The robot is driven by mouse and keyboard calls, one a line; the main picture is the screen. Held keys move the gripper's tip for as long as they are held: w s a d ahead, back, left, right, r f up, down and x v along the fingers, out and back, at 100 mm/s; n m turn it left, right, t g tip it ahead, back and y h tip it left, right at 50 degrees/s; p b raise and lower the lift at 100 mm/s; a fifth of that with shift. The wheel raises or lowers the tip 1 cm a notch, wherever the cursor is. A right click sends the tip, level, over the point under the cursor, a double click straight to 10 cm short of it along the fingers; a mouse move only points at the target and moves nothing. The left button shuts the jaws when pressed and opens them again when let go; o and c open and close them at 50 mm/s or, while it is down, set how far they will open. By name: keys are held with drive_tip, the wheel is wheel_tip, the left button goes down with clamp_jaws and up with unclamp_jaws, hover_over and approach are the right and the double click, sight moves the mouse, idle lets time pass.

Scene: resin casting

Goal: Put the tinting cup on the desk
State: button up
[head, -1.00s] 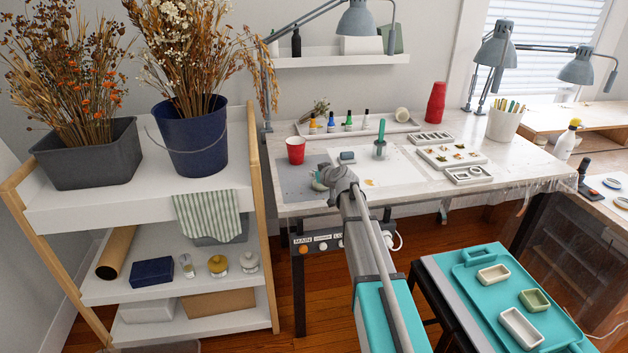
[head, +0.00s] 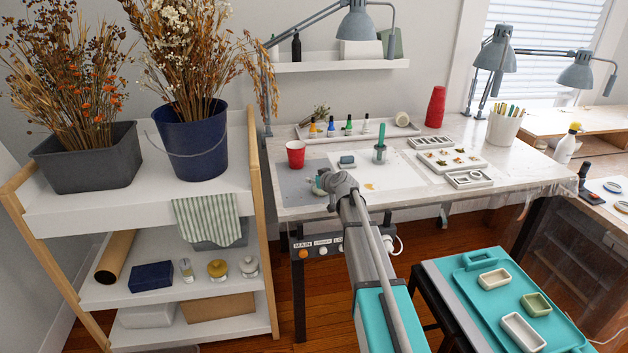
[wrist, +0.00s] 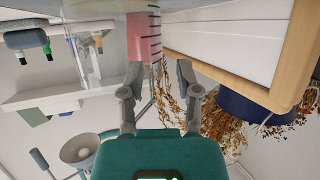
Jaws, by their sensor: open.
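The tinting cup seems to be a clear cup with dark graduation ticks (wrist: 152,36). It appears close beyond my fingertips in the wrist view, with red showing behind or through it; I cannot make out its base. My gripper (head: 322,181) is over the front left part of the desk (head: 300,205). In the wrist view my gripper (wrist: 158,82) has its two fingers spread, with a clear gap between them. In the head view my own gripper and arm largely hide the space at the fingertips, so the cup is not clear there.
A red cup (head: 296,154) stands behind my gripper. A clear cup with a green stick (head: 380,154) and a small grey block (head: 347,162) are to the right. Moulds (head: 452,160) fill the desk's right side. A wooden-framed shelf (head: 262,190) is close at left.

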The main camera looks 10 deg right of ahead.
drive_tip(key=shift+r, duration=0.1)
drive_tip(key=p+v, duration=0.4)
drive_tip(key=v, duration=0.8)
drive_tip(key=shift+p, duration=0.35)
drive_tip(key=s+a+f+m+g+h, duration=0.1)
drive_tip(key=s+f+g, duration=0.3)
drive_tip(key=s, duration=0.5)
drive_tip(key=s+a+f+m+g+h, duration=0.1)
drive_tip(key=s+a+f+g+h, duration=0.1)
drive_tip(key=s, duration=0.8)
drive_tip(key=s+a+f+m+g+h, duration=0.1)
drive_tip(key=s+a+f+g, duration=0.2)
drive_tip(key=s, duration=0.7)
wheel_tip(320, 180, down, 3)
drive_tip(key=g, duration=0.3)
drive_tip(key=shift+s+a+r+m+g, duration=0.15)
drive_tip(key=shift+s+a+m+g, duration=0.1)
drive_tip(key=shift+a+m+g, duration=0.15)
